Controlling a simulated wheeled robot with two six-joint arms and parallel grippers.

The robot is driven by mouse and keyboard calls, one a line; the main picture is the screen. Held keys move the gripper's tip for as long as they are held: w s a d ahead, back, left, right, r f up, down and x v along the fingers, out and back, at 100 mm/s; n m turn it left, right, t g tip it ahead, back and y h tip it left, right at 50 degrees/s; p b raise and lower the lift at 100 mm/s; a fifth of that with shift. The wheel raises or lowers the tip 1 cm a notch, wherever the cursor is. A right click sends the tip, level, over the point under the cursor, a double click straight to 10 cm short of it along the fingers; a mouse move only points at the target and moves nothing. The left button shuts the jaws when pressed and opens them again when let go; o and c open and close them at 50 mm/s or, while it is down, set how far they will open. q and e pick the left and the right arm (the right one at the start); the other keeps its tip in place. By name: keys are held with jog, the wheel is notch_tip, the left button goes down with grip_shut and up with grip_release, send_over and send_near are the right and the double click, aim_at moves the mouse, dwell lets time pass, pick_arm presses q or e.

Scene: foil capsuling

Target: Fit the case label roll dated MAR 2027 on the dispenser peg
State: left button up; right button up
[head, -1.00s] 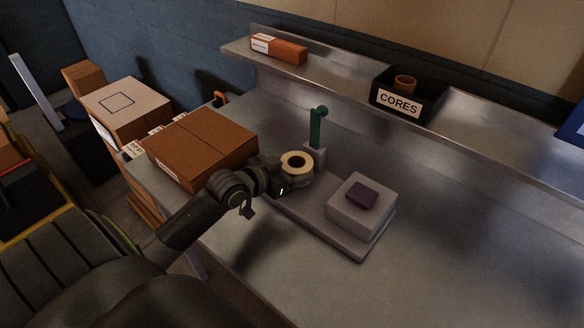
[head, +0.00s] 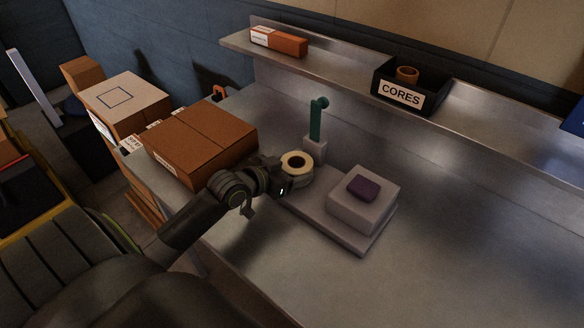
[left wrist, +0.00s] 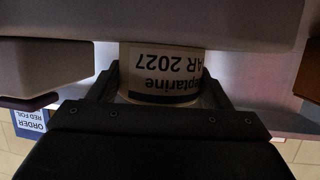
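The label roll (head: 306,174), a cream ring with a dark core hole, is in my left gripper (head: 292,178). In the left wrist view the roll (left wrist: 165,62) sits between both fingers, its label upside down and reading "MAR 2027". The dispenser has a pale base (head: 358,243), a pale block (head: 362,212) with a purple pad (head: 363,187), and a green peg (head: 316,122) on a small pale foot (head: 315,148). The roll is in front of and left of the peg's foot, apart from the peg's upper part. My right gripper is not in view.
A closed brown carton (head: 200,140) lies left of my gripper. A shelf (head: 340,70) behind carries a black CORES bin (head: 420,92) and an orange box (head: 278,42). The bench (head: 470,230) right of the dispenser is clear.

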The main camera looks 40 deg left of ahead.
pick_arm(q)
jog(key=o, duration=0.5)
jog(key=p+v, duration=0.1)
jog(key=v, duration=0.7)
jog(key=shift+s+a+r, duration=0.1)
jog(key=shift+s+r, duration=0.05)
jog(key=shift+s, duration=0.2)
jog(key=p+v, duration=0.4)
jog(key=v, duration=0.4)
jog(key=shift+s+p, duration=0.3)
jog(key=shift+s, duration=0.05)
